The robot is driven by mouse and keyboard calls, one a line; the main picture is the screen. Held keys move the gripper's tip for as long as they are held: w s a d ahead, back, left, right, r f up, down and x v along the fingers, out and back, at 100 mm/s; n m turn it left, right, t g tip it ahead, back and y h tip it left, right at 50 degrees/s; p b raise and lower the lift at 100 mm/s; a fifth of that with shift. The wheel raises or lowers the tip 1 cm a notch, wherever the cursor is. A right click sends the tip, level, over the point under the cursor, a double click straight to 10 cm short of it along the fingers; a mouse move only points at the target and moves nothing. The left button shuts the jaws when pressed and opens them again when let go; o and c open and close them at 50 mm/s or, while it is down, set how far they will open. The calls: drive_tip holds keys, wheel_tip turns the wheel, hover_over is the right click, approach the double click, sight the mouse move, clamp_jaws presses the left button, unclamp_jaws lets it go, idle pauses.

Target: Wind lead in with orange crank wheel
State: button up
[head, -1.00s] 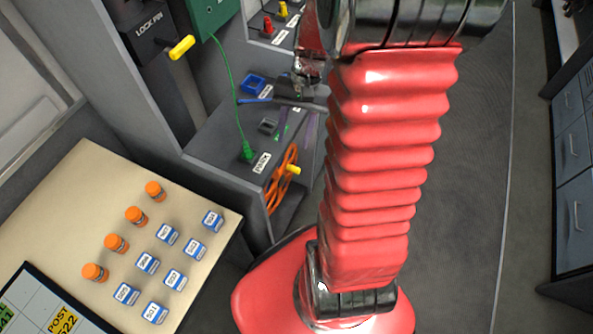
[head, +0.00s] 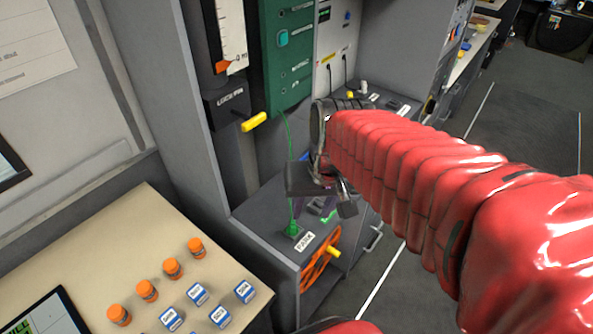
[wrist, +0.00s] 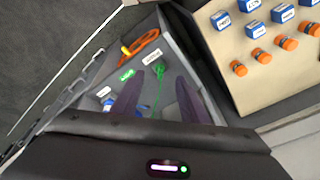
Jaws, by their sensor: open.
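The orange crank wheel (head: 318,264) is on the front side of a grey cabinet, with a yellow handle (head: 333,252) sticking out to the right. In the wrist view the wheel (wrist: 146,38) shows near the top with its yellow handle (wrist: 126,50). A green lead (head: 291,180) runs from the green panel down to a green plug (head: 293,230) on the cabinet top, beside the "PARK" label. My gripper (wrist: 156,90) is open and empty above the cabinet top, apart from the wheel. In the head view my gripper is partly hidden by its own wrist.
A beige table (head: 90,250) with several orange-capped vials and blue-white boxes stands at the left. A yellow handle (head: 254,122) juts from the black "LOCK PIN" box (head: 228,101). The green panel (head: 283,60) stands behind my gripper. Open floor (head: 400,285) lies to the right.

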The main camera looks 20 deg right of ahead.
drive_tip(key=s+a+r+n+t, duration=0.2)
drive_tip(key=s+a+r+n, duration=0.1)
drive_tip(key=s+a+r, duration=0.1)
drive_tip(key=shift+a+r+t, duration=0.3)
drive_tip(key=shift+r+t, duration=0.1)
drive_tip(key=shift+r, duration=0.05)
drive_tip(key=shift+s, duration=0.1)
drive_tip(key=shift+c, duration=0.2)
